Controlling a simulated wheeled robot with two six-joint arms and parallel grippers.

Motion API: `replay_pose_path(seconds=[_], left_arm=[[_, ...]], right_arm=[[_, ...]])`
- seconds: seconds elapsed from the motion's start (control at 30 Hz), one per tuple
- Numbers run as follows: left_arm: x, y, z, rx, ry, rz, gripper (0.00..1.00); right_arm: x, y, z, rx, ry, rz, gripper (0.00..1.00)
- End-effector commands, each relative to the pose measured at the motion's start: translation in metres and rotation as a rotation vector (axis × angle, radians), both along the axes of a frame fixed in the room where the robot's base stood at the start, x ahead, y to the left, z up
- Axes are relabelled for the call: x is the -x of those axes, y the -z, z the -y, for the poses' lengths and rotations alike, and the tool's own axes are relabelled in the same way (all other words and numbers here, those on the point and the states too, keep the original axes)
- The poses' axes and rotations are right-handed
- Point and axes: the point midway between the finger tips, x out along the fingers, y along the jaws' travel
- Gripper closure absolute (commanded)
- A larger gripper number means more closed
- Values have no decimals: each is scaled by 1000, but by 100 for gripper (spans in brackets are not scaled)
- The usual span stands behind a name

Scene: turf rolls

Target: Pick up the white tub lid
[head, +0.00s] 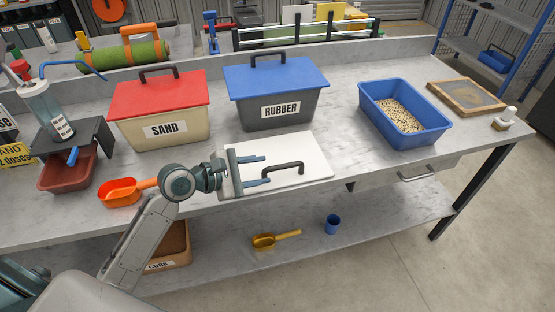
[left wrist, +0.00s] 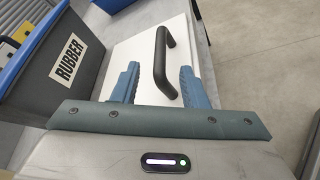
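The white tub lid (head: 312,153) is a flat white panel with a black bar handle (head: 283,167). It lies on the worktable close to the front edge, in front of the sand and rubber tubs. My left gripper (head: 266,169) is open and empty over the left part of the lid, its blue fingers pointing at the handle. In the left wrist view the handle (left wrist: 160,55) stands ahead, roughly between the two open fingertips (left wrist: 159,68). Whether the fingers overlap the handle in depth is hard to tell. My right gripper is not in view.
Behind the lid stand the red-lidded sand tub (head: 160,125) and blue-lidded rubber tub (head: 270,110). An orange scoop (head: 122,192) lies left of my gripper. A blue tray (head: 430,134) of pale granules stands right. The tabletop between lid and tray is clear.

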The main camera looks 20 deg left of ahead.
Motion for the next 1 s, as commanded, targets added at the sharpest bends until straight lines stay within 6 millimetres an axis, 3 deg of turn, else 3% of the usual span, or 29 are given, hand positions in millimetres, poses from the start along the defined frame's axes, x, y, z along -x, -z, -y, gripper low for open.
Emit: replay_pose_path(seconds=[0.47, 0.73, 1.0], left_arm=[[-22, 6, 23, 3, 1, 1, 60], [-43, 15, 46, 2, 1, -1, 60], [-49, 18, 51, -3, 0, 0, 60]], right_arm=[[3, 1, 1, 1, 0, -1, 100], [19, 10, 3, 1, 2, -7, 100], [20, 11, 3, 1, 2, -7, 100]])
